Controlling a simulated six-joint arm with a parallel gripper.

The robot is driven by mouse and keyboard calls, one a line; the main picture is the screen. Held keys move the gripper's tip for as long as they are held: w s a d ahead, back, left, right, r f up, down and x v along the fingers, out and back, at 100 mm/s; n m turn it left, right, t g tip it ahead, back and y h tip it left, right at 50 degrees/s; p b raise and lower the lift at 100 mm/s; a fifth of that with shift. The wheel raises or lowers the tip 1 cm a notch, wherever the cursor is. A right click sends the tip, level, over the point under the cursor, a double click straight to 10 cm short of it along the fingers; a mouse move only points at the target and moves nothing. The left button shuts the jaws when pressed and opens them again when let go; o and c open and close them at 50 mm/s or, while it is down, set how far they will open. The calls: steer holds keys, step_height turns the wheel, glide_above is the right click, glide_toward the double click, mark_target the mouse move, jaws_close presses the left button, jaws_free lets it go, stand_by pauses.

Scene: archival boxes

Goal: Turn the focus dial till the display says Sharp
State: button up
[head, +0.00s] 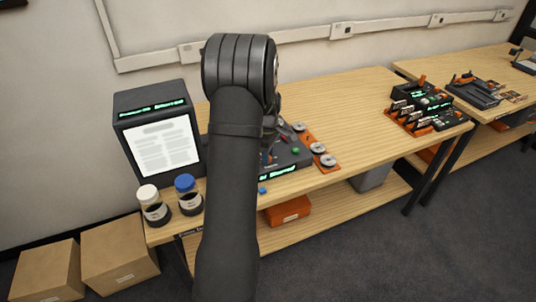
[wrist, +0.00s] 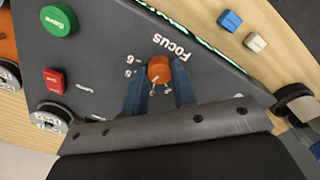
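The orange focus dial (wrist: 159,69) sits on a dark grey console (wrist: 100,30), beside the white word "Focus" and some scale numbers. My gripper (wrist: 160,82) has its two blue fingers apart, one on each side of the dial, with a small gap visible at the left finger. Whether the right finger touches it I cannot tell. In the head view my arm hides the dial and most of the console (head: 292,156). The console's green front display (head: 277,171) is partly covered; its visible end seems to read "Blurred". In the wrist view this display is too slanted to read.
A green button (wrist: 59,20) and a red button (wrist: 55,81) are on the console. A scanner screen (head: 160,143) and two jars, white-capped (head: 153,204) and blue-capped (head: 187,194), stand at left. Small blue (wrist: 230,20) and beige (wrist: 255,41) blocks lie nearby. The table's right middle is clear.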

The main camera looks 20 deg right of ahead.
steer(key=shift+m, duration=2.9)
steer(key=o, duration=1)
step_height(320, 180, up, 18)
steer(key=shift+f, duration=0.25)
